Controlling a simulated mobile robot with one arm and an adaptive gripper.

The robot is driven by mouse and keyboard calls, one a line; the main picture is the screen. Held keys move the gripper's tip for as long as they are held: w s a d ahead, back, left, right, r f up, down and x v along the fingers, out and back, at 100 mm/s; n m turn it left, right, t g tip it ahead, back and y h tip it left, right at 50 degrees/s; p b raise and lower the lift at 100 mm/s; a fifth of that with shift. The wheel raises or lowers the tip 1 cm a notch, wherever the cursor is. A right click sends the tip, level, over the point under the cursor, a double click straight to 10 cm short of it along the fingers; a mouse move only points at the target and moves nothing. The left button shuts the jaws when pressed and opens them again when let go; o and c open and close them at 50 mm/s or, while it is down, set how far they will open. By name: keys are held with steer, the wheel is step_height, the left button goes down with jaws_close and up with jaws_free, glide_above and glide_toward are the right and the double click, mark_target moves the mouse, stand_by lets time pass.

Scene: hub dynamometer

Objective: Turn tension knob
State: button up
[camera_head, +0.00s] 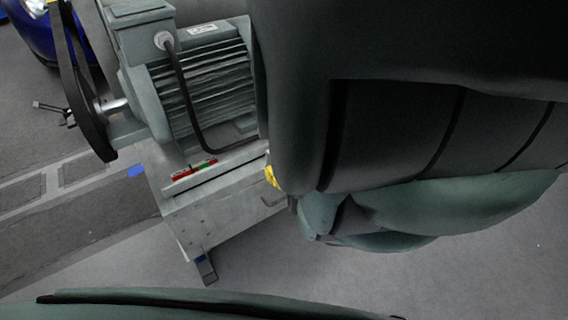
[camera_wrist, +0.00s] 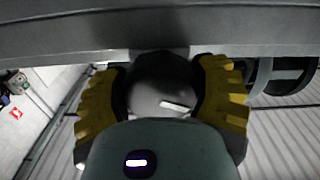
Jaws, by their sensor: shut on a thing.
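The tension knob (camera_wrist: 163,82) is a dark round knob with a small white mark, below the grey metal beam in the wrist view. My gripper (camera_wrist: 162,92) has its yellow ribbed fingers on either side of the knob, shut on it. In the head view, a bit of yellow finger (camera_head: 271,176) shows at the right end of the grey machine frame (camera_head: 225,202). The knob itself is hidden there behind my dark arm.
A grey finned motor (camera_head: 207,85) with a black cable stands on the frame. A black belt wheel (camera_head: 88,110) is at its left. Grey floor lies open below the frame.

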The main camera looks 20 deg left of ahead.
steer(key=m, duration=0.5)
steer(key=shift+m+b, duration=0.3)
steer(key=shift+b, duration=0.1)
steer(key=m+b, duration=0.1)
steer(key=m, duration=0.5)
steer(key=shift+s+f, duration=0.1)
steer(key=shift+m+b, duration=0.3)
steer(key=o, duration=1.2)
steer(key=shift+a, duration=0.15)
steer(key=shift+c, duration=0.2)
steer(key=v, duration=1.2)
